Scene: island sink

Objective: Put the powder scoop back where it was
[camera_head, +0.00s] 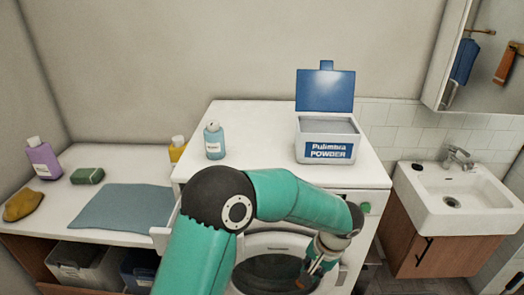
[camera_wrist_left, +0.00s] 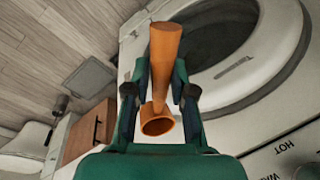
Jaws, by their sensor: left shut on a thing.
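The orange powder scoop (camera_wrist_left: 164,52) is between the fingers of my left gripper (camera_wrist_left: 159,92) in the left wrist view. That gripper is shut on it, with the handle pointing away and the round cup close to the palm. In the head view my left gripper (camera_head: 314,268) hangs low in front of the washing machine door, and a bit of the scoop (camera_head: 300,283) shows below it. The white powder box (camera_head: 327,150) stands on the washing machine with its blue lid (camera_head: 325,91) raised. My right gripper is not in view.
A blue bottle (camera_head: 214,142) stands left of the box on the washing machine top (camera_head: 258,118). A counter at left holds a purple bottle (camera_head: 43,158), a green block (camera_head: 87,176) and a blue-grey mat (camera_head: 122,208). A sink (camera_head: 460,198) is at right.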

